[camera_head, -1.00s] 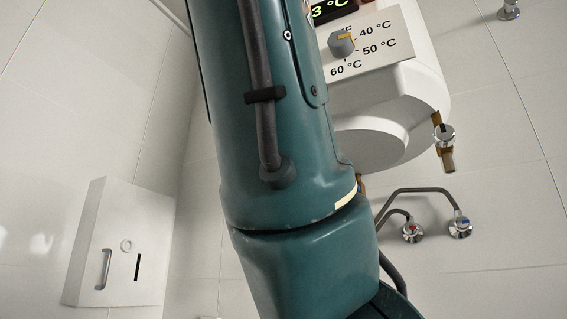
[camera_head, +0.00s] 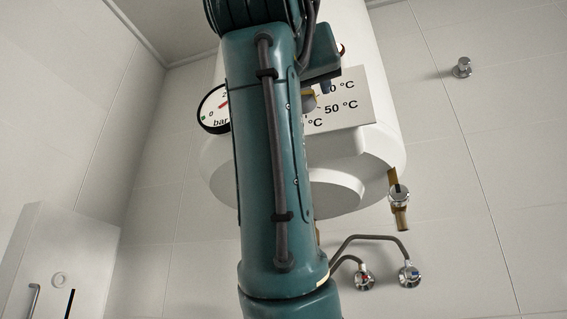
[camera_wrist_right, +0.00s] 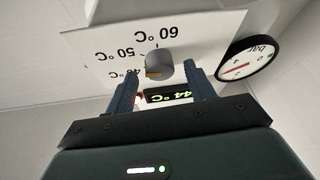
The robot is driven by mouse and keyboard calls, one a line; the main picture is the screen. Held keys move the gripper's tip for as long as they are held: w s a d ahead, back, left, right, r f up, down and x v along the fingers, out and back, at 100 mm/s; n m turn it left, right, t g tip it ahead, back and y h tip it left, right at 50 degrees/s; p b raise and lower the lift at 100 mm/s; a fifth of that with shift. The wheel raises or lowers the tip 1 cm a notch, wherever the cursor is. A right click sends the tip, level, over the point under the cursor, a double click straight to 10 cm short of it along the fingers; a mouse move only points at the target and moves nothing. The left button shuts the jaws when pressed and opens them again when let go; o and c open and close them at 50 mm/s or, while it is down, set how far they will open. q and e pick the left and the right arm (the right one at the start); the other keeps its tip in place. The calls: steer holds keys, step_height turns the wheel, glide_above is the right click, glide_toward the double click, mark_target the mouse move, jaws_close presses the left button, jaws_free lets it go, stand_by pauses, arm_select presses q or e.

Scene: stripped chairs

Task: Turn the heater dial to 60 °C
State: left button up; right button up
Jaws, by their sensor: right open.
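The heater dial (camera_wrist_right: 160,68) is a grey knob with a yellow mark, on a white plate (camera_wrist_right: 95,50) lettered 40, 50 and 60 °C. The wrist view shows the plate upside down, with the mark on the knob's lower left, roughly toward the 40 °C side. A display (camera_wrist_right: 168,96) reads 44 °C in green. My right gripper (camera_wrist_right: 163,74) is open, its two fingers on either side of the dial; I cannot tell whether they touch it. In the head view, my arm hides much of the plate (camera_head: 355,92) and part of the dial (camera_head: 309,104). My left gripper is out of view.
A round pressure gauge (camera_head: 214,108) sits beside the plate. The white heater tank (camera_head: 375,150) has a brass valve (camera_head: 399,200) below it. Pipes and two taps (camera_head: 409,276) are on the tiled wall. A white cabinet (camera_head: 60,265) stands lower left.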

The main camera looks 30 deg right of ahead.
steer(key=shift+w+d+r, duration=0.1)
steer(key=shift+w+d, duration=0.05)
steer(key=shift+w, duration=0.05)
steer(key=c, duration=1)
steer(key=shift+m, duration=0.3)
steer(key=m+g+h, duration=0.1)
steer(key=m+g, duration=0.2)
steer(key=m, duration=0.4)
steer(key=m+g+h, duration=0.1)
steer(key=m+g, duration=0.2)
steer(key=m, duration=0.4)
steer(key=w+a+m+g+h, duration=0.1)
steer(key=m+g, duration=0.2)
steer(key=m, duration=0.4)
steer(key=shift+r+g, duration=0.35)
steer(key=shift+g, duration=0.05)
steer(key=shift+m, duration=0.7)
